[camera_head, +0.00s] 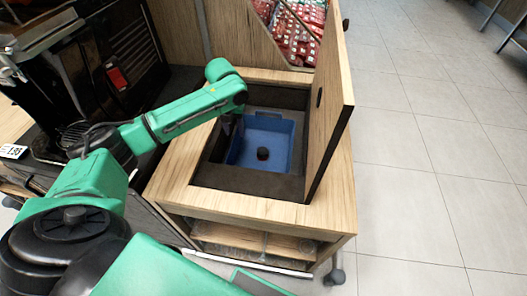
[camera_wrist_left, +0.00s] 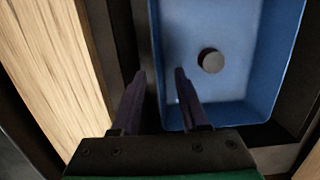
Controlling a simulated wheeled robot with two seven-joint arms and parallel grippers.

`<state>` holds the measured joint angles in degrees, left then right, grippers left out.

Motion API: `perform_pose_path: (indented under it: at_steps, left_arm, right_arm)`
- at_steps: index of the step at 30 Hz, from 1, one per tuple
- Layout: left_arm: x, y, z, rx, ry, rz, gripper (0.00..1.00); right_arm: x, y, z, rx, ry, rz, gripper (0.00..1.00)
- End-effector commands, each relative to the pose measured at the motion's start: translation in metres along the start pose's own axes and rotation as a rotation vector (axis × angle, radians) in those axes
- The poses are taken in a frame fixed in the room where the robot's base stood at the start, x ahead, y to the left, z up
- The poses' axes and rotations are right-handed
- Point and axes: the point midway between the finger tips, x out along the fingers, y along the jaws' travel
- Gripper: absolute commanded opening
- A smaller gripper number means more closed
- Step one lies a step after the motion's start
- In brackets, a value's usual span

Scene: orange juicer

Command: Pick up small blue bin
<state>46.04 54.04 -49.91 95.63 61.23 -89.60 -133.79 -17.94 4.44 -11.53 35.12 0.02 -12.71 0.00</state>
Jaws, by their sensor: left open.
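The small blue bin (camera_head: 266,142) sits down inside a dark-lined opening in the top of a wooden cabinet. It is open at the top, with a round dark knob-like object on its floor. In the left wrist view the bin (camera_wrist_left: 228,88) fills the upper right. My left gripper (camera_wrist_left: 160,72) is open, its two dark fingers on either side of the bin's left wall in that picture; I cannot tell whether they touch it. In the head view the left gripper (camera_head: 230,127) points down at the bin's left side, partly hidden by my wrist. My right gripper is not seen.
A wooden lid (camera_head: 331,90) stands upright along the right side of the opening. The wooden cabinet (camera_head: 250,205) has a shelf below. A dark machine (camera_head: 95,70) stands at the left. Red packets (camera_head: 298,30) lie behind. The tiled floor (camera_head: 420,170) at right is clear.

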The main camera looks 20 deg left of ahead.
Motion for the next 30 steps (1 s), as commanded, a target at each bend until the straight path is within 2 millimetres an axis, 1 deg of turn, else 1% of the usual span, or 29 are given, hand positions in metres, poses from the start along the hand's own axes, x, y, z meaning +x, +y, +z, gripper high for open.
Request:
perform_pose_path:
  at_steps: [5,6,10,12,17,18,20,21,22,30]
  left_arm:
    - [0.025,0.002,-0.001,-0.001,0.0,-0.001,0.44]
    - [0.034,0.003,-0.002,-0.001,0.001,0.0,0.44]
    - [0.057,0.004,-0.002,0.0,0.0,-0.001,0.44]
    - [0.062,0.004,-0.001,0.0,-0.003,-0.002,0.44]
    - [0.062,0.004,-0.001,0.0,-0.003,-0.001,0.44]
    - [0.062,0.004,-0.001,0.0,-0.003,-0.001,0.4]
    - [0.062,0.004,-0.001,0.0,-0.003,-0.001,0.17]
    - [0.062,0.004,-0.001,0.0,-0.003,-0.001,0.02]
    - [0.062,0.004,-0.001,0.0,-0.003,-0.001,0.0]
    - [0.062,0.005,-0.001,0.0,-0.003,0.0,0.0]
  right_arm:
    - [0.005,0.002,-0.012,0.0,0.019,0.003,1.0]
    - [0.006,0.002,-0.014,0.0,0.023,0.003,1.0]
    - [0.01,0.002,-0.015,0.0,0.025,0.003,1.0]
    - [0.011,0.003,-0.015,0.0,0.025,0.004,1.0]
    - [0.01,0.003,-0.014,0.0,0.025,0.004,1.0]
    - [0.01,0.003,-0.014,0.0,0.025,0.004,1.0]
    - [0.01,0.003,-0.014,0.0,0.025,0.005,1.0]
    - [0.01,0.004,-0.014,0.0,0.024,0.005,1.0]
    - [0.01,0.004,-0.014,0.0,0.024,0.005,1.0]
    - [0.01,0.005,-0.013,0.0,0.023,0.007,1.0]
